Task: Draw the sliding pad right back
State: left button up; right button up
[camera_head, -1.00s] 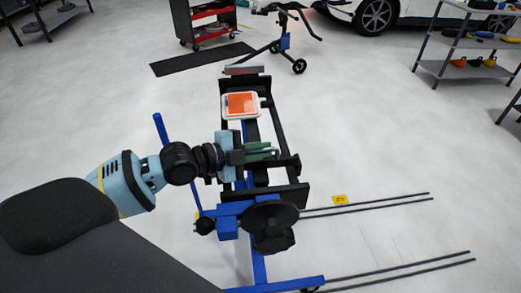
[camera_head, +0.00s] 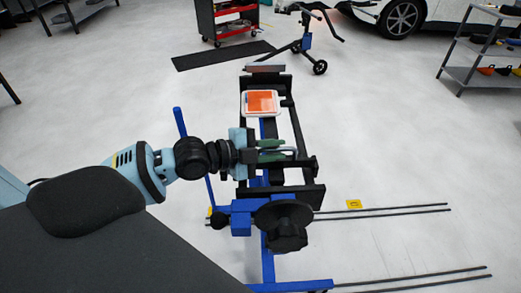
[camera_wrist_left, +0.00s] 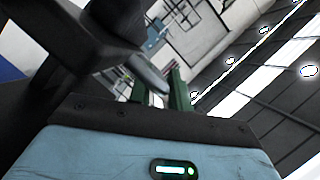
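A black-railed frame on a blue stand (camera_head: 268,262) stands in the middle of the head view. A white pad with an orange face (camera_head: 262,103) lies across its far part; I cannot tell if this is the sliding pad. My left gripper (camera_head: 278,150) reaches over the frame's near part from the left. Its green fingers are apart, with a thin grey loop (camera_head: 294,152) at their tips. In the wrist view the left gripper (camera_wrist_left: 160,85) shows both fingers, with a grey bar (camera_wrist_left: 148,76) near them. I see no firm grip. My right gripper is out of view.
A round black knob (camera_head: 284,222) sits at the stand's near end. Thin dark rods (camera_head: 385,212) lie to the right, by a small yellow marker (camera_head: 354,204). A red tool cart (camera_head: 228,20) and black mat (camera_head: 222,55) are behind.

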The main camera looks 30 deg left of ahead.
pick_arm(q)
jog(key=v, duration=0.4)
jog(key=shift+s+a, duration=0.1)
jog(key=shift+s, duration=0.2)
jog(key=shift+v, duration=1)
jog(key=shift+r, duration=0.15)
